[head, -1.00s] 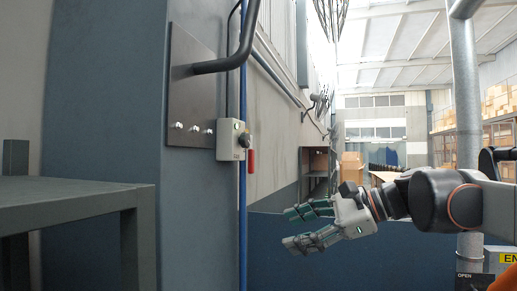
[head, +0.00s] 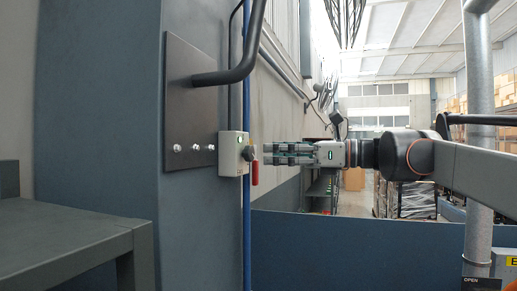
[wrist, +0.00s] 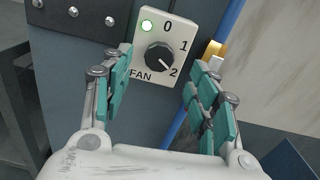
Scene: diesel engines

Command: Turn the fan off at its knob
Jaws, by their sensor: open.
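The fan control box (head: 230,153) is a pale box on the blue-grey column, and it also shows in the wrist view (wrist: 150,24). Its black knob (wrist: 159,57) has a white pointer line directed toward the 2; the marks 0, 1 and 2 run around it, with FAN printed below. A green lamp (wrist: 147,26) is lit at the box's upper left. My gripper (wrist: 158,85) is open, its teal-padded fingers on either side of the knob in the picture. In the head view my gripper (head: 266,153) points left at the knob (head: 249,153), close to it. Contact cannot be told.
A dark plate (head: 188,100) with bolts and a bent pipe (head: 228,76) is above and left of the box. A red handle (head: 255,173) hangs just beside it. A blue pipe (head: 246,225) runs down the column. A grey table (head: 75,235) stands at left.

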